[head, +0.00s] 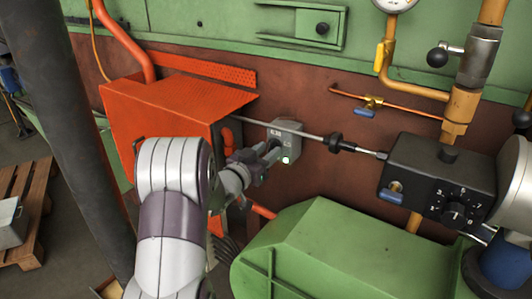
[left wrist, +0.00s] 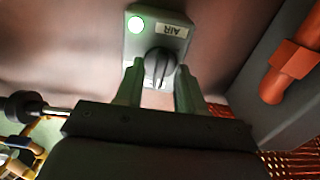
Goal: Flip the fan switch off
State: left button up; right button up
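The switch is a small grey box (head: 287,134) on the brown wall, beside the orange hood, with a lit green lamp (head: 287,160). In the left wrist view the box (left wrist: 180,18) appears upside down, with an "AIR" label, a lit green lamp (left wrist: 136,24) and a dark rotary knob (left wrist: 159,66). My left gripper (head: 268,152) is at the front of the box. In the wrist view my left gripper (left wrist: 158,88) is open, one finger each side of the knob's lower part; I cannot tell whether they touch it. My right gripper is not in view.
An orange hood (head: 165,108) stands left of the switch. A thin metal rod (head: 300,132) passes close by the box to a black control block (head: 425,172). A green housing (head: 335,250) lies below right. An orange pipe (left wrist: 290,70) shows in the wrist view.

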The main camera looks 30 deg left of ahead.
pick_arm(q)
jog(key=s+a+b, duration=0.1)
jog(key=s+b, duration=0.1)
jog(key=s, duration=1)
jog(key=shift+s, duration=0.35)
jog(key=shift+f, duration=0.1)
jog(key=s+a+f+n+g+y, duration=0.2)
jog(key=a+f+g+y, duration=0.15)
jog(key=f, duration=0.25)
jog(key=s+a+f+n+g+y, duration=0.2)
jog(key=s+f+g, duration=0.1)
jog(key=f+g, duration=0.15)
jog(key=s+d+f+g, duration=0.3)
jog(key=d+f+g, duration=0.1)
jog(key=f, duration=0.1)
jog(key=s+d+m+g+h, duration=0.1)
jog(key=s+d+g+h, duration=0.1)
jog(key=d, duration=0.7)
jog(key=s+d+f+m+g+h, duration=0.1)
jog(key=s+d, duration=0.3)
jog(key=d, duration=0.6)
jog(key=shift+s+d+f+m+g+h, duration=0.25)
jog(key=shift+s+m+g+h, duration=0.1)
jog(key=shift+m+g+h, duration=0.4)
